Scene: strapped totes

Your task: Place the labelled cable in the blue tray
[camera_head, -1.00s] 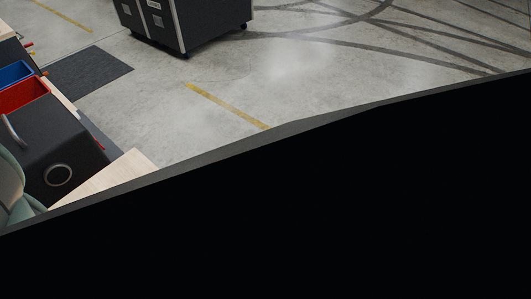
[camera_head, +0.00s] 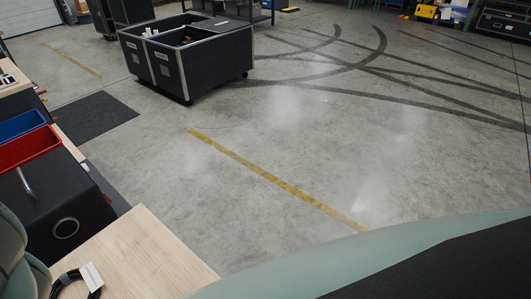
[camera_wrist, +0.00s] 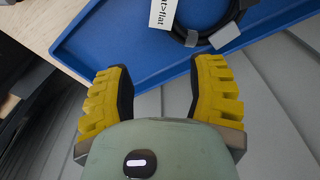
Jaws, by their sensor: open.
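In the wrist view, a black cable (camera_wrist: 233,14) with a white printed label (camera_wrist: 164,15) and grey ends lies over the blue tray (camera_wrist: 130,38), inside its rim as far as I can see. The top of the picture cuts off the rest of the cable. My gripper (camera_wrist: 160,82) is open and empty, its yellow fingers apart at the tray's near edge, just short of the cable. In the head view, a black cable coil (camera_head: 62,284) with a white label lies at the wooden tabletop's lower left; I cannot tell whether it is the same cable.
The wooden tabletop (camera_head: 138,255) is mostly bare. Left of it are a black case (camera_head: 40,205), a red bin (camera_head: 28,150) and a blue bin (camera_head: 20,125). A black wheeled cart (camera_head: 185,60) stands beyond on open concrete floor. My own arm fills the lower right.

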